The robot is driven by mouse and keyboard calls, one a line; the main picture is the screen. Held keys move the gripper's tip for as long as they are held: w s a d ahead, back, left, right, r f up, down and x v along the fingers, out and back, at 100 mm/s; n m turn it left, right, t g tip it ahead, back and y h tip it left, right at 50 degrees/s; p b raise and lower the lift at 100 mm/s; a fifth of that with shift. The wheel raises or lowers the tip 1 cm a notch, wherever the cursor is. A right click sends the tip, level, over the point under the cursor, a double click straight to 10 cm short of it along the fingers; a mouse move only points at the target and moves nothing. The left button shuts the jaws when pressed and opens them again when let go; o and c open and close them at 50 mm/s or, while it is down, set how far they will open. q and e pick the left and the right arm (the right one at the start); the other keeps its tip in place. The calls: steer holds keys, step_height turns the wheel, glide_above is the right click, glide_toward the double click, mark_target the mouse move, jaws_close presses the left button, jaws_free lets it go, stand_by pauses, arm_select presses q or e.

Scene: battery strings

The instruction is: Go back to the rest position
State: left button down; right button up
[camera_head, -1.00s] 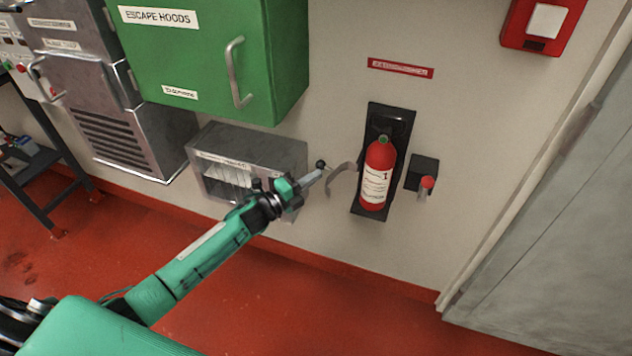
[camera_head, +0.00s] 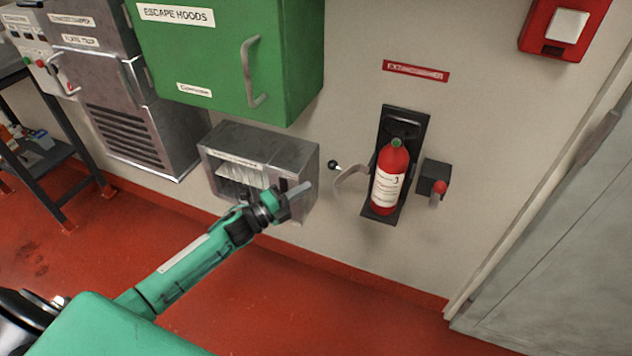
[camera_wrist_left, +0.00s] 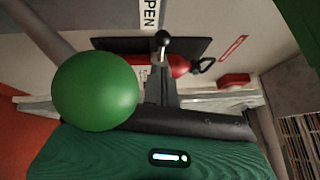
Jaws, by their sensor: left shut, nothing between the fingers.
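My left gripper (camera_head: 300,192) is shut and empty, in front of the grey metal box on the wall in the head view. My green left arm (camera_head: 185,262) reaches in from the lower left. The red fire extinguisher (camera_head: 388,178) stands upright on its black wall bracket (camera_head: 408,128), to the right of the gripper and apart from it. A curved grey lever with a black knob (camera_head: 334,166) sticks out left of the extinguisher. In the left wrist view the black knob (camera_wrist_left: 162,39) and the red extinguisher (camera_wrist_left: 180,66) show beyond the gripper. My right gripper is not in view.
A green escape hoods cabinet (camera_head: 235,60) hangs above the grey metal box (camera_head: 262,140). A black block with a red-tipped handle (camera_head: 434,180) sits right of the extinguisher. A grey door (camera_head: 560,240) is at the right. The red floor (camera_head: 330,310) ahead is clear.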

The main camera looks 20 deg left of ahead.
arm_select(q)
steer(key=r+v, duration=0.1)
steer(key=v, duration=0.5)
steer(key=shift+s+a+f, duration=0.25)
steer(key=shift+s+f, duration=0.1)
steer(key=shift+f, duration=0.2)
